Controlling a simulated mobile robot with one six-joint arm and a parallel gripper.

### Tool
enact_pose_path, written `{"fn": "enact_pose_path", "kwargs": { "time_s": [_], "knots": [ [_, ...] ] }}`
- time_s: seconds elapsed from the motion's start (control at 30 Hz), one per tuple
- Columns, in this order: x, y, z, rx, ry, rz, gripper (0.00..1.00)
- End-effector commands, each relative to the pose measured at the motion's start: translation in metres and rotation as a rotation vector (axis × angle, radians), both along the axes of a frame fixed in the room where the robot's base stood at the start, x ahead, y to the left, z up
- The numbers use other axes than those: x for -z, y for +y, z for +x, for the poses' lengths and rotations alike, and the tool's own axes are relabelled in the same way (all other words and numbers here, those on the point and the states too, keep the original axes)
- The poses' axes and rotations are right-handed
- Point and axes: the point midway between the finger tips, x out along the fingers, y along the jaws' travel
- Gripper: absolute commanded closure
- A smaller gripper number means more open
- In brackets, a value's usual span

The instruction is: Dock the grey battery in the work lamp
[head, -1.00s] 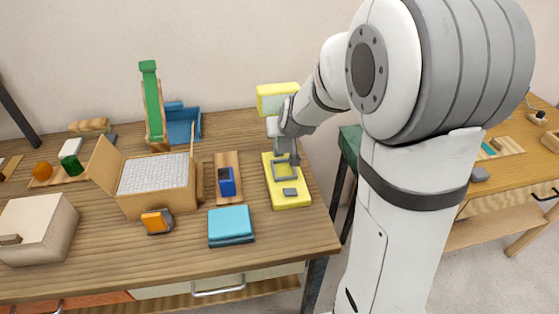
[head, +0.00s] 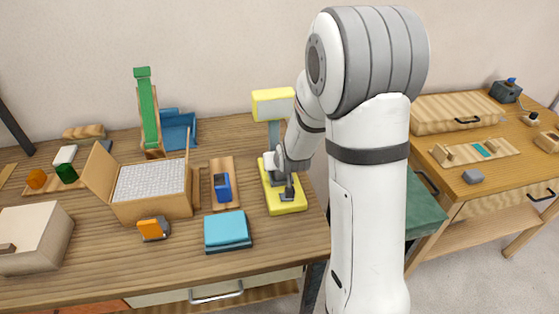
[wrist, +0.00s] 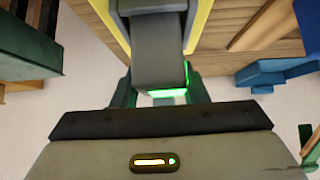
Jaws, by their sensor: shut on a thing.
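The yellow work lamp (head: 292,208) stands near the right end of the bench, with its yellow head (head: 272,101) on a grey post. My gripper (head: 287,188) is low over the lamp's base, in front of the post. In the wrist view my gripper (wrist: 160,92) is shut, with its fingers either side of a grey block, which I take for the grey battery (wrist: 155,70). A bright green glow shows along its near and right edges. The yellow base lies behind it. The far end is partly hidden, so I cannot tell whether it is fully seated.
A teal box (head: 227,229) lies front left of the lamp. A blue item (head: 222,186) stands on a wooden board left of it. An open wooden box (head: 155,205) and an orange item (head: 153,229) are farther left. Bare bench lies at the front.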

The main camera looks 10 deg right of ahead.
Motion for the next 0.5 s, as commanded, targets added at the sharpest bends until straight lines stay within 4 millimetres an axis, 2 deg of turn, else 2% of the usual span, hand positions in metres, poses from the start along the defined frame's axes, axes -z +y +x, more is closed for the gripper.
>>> {"fn": "enact_pose_path", "kwargs": {
  "time_s": [0.17,0.2,0.43,0.5],
  "knots": [
    [0.0037,0.0004,0.0004,0.000,-0.002,0.000,0.93],
    [0.0024,0.0004,0.0000,0.000,0.000,0.000,0.57],
    [0.0022,0.0007,-0.0001,-0.001,0.001,0.000,0.38],
    [0.0022,0.0008,-0.0001,-0.001,0.001,0.000,0.38]
  ]
}}
